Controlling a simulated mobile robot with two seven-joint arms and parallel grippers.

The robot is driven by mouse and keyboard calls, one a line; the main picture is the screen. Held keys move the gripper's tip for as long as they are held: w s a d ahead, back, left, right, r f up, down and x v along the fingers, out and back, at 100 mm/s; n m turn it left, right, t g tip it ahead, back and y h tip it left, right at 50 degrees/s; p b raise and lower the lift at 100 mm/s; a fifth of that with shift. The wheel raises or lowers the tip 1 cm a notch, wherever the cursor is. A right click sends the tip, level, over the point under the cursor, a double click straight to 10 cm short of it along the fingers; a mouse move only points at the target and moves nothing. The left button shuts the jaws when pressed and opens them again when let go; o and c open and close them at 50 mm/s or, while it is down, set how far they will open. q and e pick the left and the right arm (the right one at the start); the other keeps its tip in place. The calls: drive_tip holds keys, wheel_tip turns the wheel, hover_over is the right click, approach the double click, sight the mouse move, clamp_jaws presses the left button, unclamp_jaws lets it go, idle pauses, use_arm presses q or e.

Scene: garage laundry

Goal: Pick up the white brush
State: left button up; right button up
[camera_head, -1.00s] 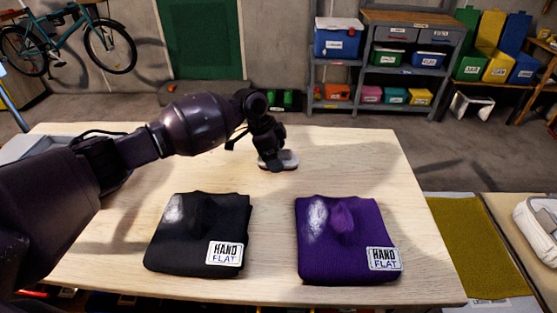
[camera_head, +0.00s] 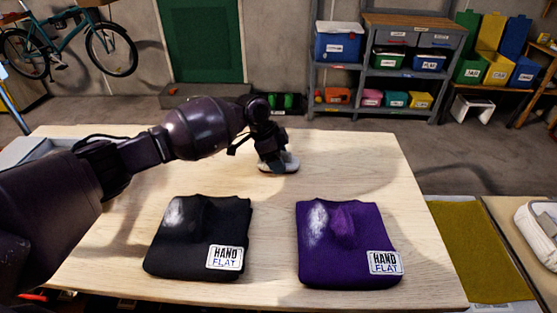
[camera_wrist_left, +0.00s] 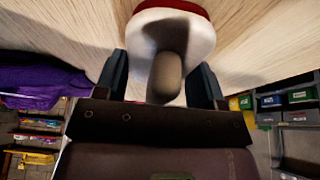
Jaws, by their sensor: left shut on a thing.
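The white brush (camera_head: 291,161) is at the back middle of the table, partly hidden behind my left gripper in the head view. In the left wrist view the brush (camera_wrist_left: 187,30) shows a pale rounded body, a reddish edge and a grey-brown handle between the fingers. My left gripper (camera_head: 274,166) points down over it and is shut on it; it also shows in the left wrist view (camera_wrist_left: 165,85). The brush looks at or very near the table surface; I cannot tell whether it is clear of it. My right gripper is not in view.
A folded black garment (camera_head: 185,250) and a folded purple garment (camera_head: 340,265) lie at the front of the wooden table (camera_head: 370,160), each with a label. A grey tray (camera_head: 30,150) is at the left edge, behind my arm. The table's right back is clear.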

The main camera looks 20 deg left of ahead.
use_arm(q)
wheel_tip(320, 180, up, 20)
drive_tip(key=p, duration=0.2)
